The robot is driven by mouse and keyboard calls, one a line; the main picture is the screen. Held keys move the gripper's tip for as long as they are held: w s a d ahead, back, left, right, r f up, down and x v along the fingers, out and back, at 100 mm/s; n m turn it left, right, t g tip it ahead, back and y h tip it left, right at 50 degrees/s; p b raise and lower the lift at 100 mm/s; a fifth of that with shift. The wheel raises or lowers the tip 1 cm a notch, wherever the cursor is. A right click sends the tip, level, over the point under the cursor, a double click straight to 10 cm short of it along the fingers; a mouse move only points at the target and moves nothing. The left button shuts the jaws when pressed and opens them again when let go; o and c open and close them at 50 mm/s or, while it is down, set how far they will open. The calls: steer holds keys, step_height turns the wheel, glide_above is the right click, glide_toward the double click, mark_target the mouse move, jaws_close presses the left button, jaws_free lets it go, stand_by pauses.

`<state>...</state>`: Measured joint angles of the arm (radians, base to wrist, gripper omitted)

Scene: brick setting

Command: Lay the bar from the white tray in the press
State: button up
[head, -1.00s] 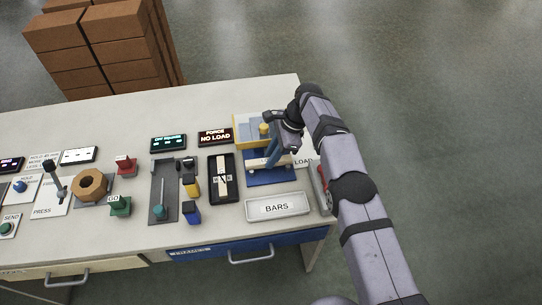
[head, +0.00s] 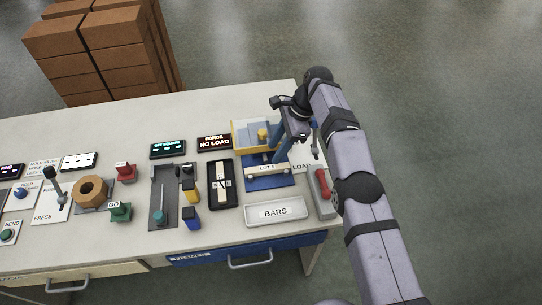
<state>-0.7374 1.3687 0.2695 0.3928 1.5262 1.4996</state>
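A pale bar (head: 262,171) with lettering on it lies across the blue base of the press (head: 268,184), in front of its yellow-and-grey part (head: 243,140). The white tray (head: 276,222) labelled BARS stands in front of the press, and no bar shows in it. My gripper (head: 279,150) is above the back right of the bar, its two blue fingers apart with nothing visible between them. It looks clear of the bar, and my arm and fingers hide part of the press's right side.
A black tray (head: 210,184) with a pale strip stands left of the press. A grey tray with a red-handled tool (head: 322,184) is at the right edge. A display reading NO LOAD (head: 214,143) stands behind. Blue and yellow blocks (head: 191,217) are further left.

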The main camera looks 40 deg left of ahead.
steer(key=p+v, duration=0.6)
steer(key=p, duration=0.3)
steer(key=w+d+r+n+t, duration=0.1)
steer(key=w+d+r, duration=0.15)
steer(key=d, duration=0.55)
steer(key=w+d+r+n+t+h, duration=0.1)
steer(key=d+r, duration=0.2)
steer(key=d, duration=0.5)
steer(key=w+d+r+n, duration=0.1)
steer(key=w+d+r, duration=0.15)
steer(key=d, duration=0.55)
steer(key=s+d+r+n+t+h, duration=0.1)
steer(key=s+d+r+n, duration=0.15)
steer(key=s+d, duration=0.85)
steer(key=s+d+f+n+h, duration=0.1)
steer(key=s+d+f+n, duration=0.2)
steer(key=s+d, duration=0.7)
steer(key=s, duration=0.2)
steer(key=shift+s+d, duration=0.25)
steer(key=shift+d, duration=0.15)
